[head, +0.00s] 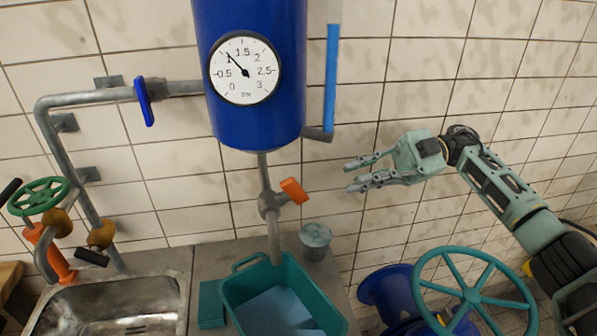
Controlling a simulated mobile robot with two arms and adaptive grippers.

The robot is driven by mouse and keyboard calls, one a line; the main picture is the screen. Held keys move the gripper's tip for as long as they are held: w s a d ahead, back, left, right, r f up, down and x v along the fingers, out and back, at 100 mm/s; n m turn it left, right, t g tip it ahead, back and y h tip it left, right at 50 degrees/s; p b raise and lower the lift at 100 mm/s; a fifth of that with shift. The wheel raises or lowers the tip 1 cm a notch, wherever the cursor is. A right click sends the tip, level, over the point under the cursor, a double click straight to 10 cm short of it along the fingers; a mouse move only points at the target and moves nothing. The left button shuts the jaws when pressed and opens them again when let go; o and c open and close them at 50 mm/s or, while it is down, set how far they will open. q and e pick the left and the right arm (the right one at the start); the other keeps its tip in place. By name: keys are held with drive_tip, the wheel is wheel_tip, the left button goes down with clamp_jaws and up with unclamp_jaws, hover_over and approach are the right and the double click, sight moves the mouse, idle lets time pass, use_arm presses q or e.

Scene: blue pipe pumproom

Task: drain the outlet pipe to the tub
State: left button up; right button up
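The outlet pipe (263,172) runs down from the bottom of the blue tank (250,120) and ends over the tub. A valve with an orange handle (293,191) sits partway down it; the handle points out to the pipe's right. The teal tub (238,297) stands below the pipe end, with a lighter blue surface inside; I cannot tell whether this is liquid. No stream shows clearly. My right gripper (350,175) is open and empty, right of and slightly above the orange handle, fingers pointing left, apart from it. My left gripper is out of view.
The tank's gauge (245,68) needle points near 1. A blue level tube (331,80) stands on the tank's right. A small cup (315,238) stands behind the tub. A large teal handwheel (474,295) is at lower right, a sink (105,305) at lower left.

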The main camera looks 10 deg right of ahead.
sight(305, 192)
drive_tip(key=a+n+h+b, duration=0.1)
drive_tip(key=a+n, duration=0.2)
drive_tip(key=n, duration=0.7)
drive_tip(key=a+n+t+h+b, duration=0.1)
drive_tip(key=a+n, duration=0.3)
drive_tip(key=n, duration=0.6)
drive_tip(key=s+a+n+t+h+b, duration=0.1)
drive_tip(key=a+n, duration=0.3)
drive_tip(key=n, duration=0.6)
drive_tip(key=shift+s+f+n+h+b, duration=0.15)
drive_tip(key=shift+n+h+b, duration=0.2)
drive_tip(key=shift+b, duration=0.45)
drive_tip(key=shift+a, duration=0.1)
drive_tip(key=shift+c, duration=0.5)
clamp_jaws()
